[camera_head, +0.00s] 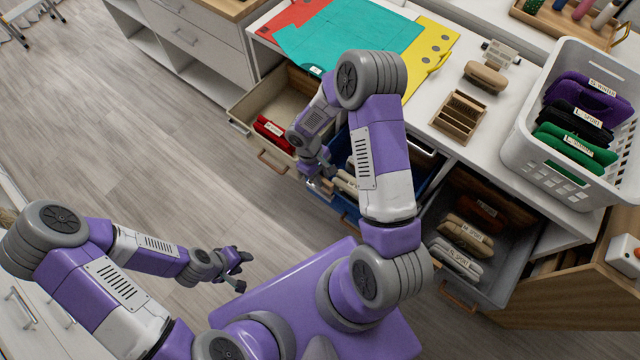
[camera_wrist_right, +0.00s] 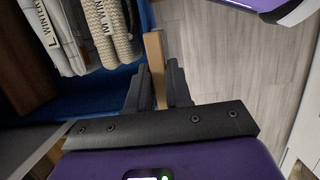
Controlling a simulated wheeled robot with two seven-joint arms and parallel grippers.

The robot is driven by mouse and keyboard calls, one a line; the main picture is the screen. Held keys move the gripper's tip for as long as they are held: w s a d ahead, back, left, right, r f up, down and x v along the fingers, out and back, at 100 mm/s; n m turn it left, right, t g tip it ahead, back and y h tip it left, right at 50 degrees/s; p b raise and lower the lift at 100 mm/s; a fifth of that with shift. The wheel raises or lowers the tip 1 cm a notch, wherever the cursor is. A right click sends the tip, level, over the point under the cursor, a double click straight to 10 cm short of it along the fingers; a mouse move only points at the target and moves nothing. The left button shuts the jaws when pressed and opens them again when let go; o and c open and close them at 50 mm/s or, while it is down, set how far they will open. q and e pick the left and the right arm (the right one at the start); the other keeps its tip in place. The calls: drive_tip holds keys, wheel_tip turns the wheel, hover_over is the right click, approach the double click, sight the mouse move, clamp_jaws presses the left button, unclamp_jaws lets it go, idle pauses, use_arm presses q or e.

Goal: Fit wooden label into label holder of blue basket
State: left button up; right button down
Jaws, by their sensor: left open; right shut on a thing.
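My right gripper (camera_head: 318,170) is at the front of the blue basket (camera_head: 424,168), and my arm hides much of the basket. In the right wrist view this gripper (camera_wrist_right: 158,88) is shut on the wooden label (camera_wrist_right: 153,52), a narrow light-wood strip sticking out beyond the fingers. The blue basket's blue inside (camera_wrist_right: 90,98) shows left of the label, with folded knitted clothes in it. The label holder cannot be made out. I cannot tell whether the label touches the basket. My left gripper (camera_head: 238,269) is open and empty over the floor, away from the basket.
An open beige drawer (camera_head: 243,110) with red clothing is left of the blue basket; a grey drawer (camera_head: 492,292) with folded clothes is right. A white basket (camera_head: 520,135), wooden tray (camera_head: 459,116) and coloured boards (camera_head: 350,35) are on the counter.

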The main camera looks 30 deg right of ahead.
drive_tip(key=shift+f+b, duration=0.5)
drive_tip(key=shift+f, duration=1.5)
drive_tip(key=shift+f, duration=0.1)
drive_tip(key=c, duration=1)
unclamp_jaws()
drive_tip(key=shift+c, duration=0.2)
